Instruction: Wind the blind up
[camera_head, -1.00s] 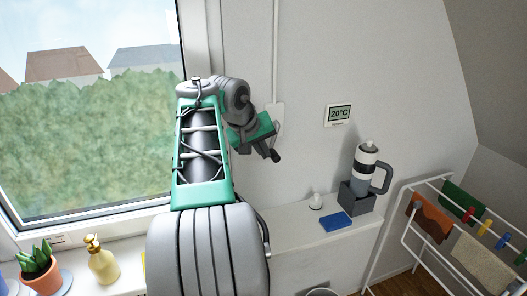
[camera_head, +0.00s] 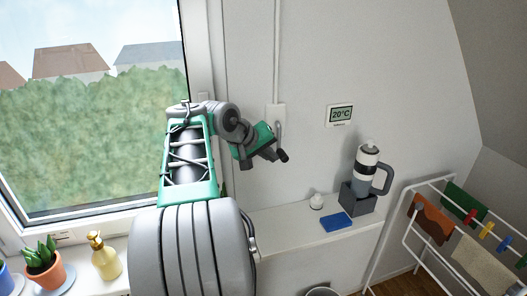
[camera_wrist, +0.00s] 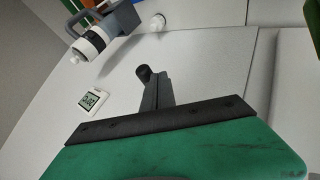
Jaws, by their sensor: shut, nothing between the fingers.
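A white winder box (camera_head: 275,113) is fixed to the wall right of the window, with a thin white tube running up from it. A small grey crank handle (camera_head: 279,129) shows at its lower part, partly hidden by my gripper. My gripper (camera_head: 282,156) is shut and empty, just below and right of the box. I cannot tell whether it touches the crank. No blind cloth shows over the visible window (camera_head: 95,140).
A thermostat display (camera_head: 340,114) hangs on the wall to the right. A drying rack (camera_head: 400,215) stands right. A potted plant (camera_head: 43,265) and yellow dispenser (camera_head: 104,258) stand left.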

